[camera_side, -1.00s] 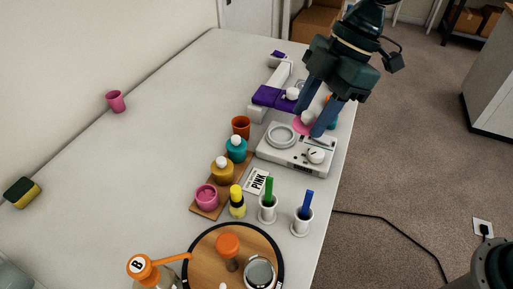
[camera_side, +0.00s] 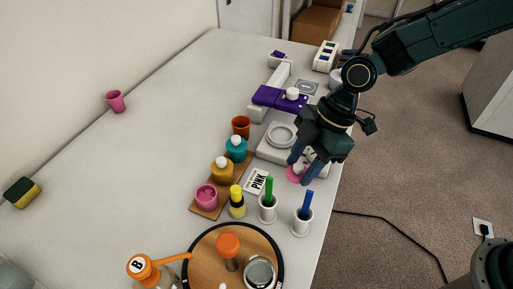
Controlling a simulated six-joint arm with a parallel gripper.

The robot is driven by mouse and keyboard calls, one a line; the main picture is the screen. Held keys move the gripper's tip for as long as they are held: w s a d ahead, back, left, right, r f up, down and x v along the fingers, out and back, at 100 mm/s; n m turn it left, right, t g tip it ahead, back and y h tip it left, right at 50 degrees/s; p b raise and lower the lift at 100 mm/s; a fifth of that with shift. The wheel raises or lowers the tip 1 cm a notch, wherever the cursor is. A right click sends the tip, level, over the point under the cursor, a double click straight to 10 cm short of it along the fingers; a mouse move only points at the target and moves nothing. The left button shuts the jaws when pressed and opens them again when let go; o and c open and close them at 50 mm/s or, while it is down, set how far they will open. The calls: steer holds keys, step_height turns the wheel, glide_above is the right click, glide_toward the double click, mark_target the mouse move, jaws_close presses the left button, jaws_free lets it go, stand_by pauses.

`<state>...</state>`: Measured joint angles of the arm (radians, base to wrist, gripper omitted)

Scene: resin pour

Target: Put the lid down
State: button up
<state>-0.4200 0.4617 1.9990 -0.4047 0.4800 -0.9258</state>
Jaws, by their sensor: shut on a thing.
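My gripper (camera_side: 299,171) is shut on the pink lid (camera_side: 293,177), which has a white knob between the fingers. The lid is in front of the white scale-like device (camera_side: 266,151), near the right edge of the table; the fingers partly hide it. I cannot tell whether it touches the table. The open pink pot (camera_side: 206,197) stands to the left, at the near end of the wooden strip (camera_side: 206,212). The mustard pot (camera_side: 222,170) and teal pot (camera_side: 236,150) on the strip have white knobs on top.
A PINK card (camera_side: 257,181), a yellow bottle (camera_side: 237,204) and white holders with a green stick (camera_side: 269,190) and a blue stick (camera_side: 306,205) stand nearby. A round wooden board (camera_side: 204,250) is in front. A purple device (camera_side: 270,96) stands behind. The table's left is mostly clear.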

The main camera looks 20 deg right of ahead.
mark_target(305, 169)
steer(key=shift+f, duration=2.1)
steer(key=shift+f, duration=0.15)
steer(key=o, duration=0.9)
steer(key=shift+o, duration=0.2)
steer(key=v, duration=1.2)
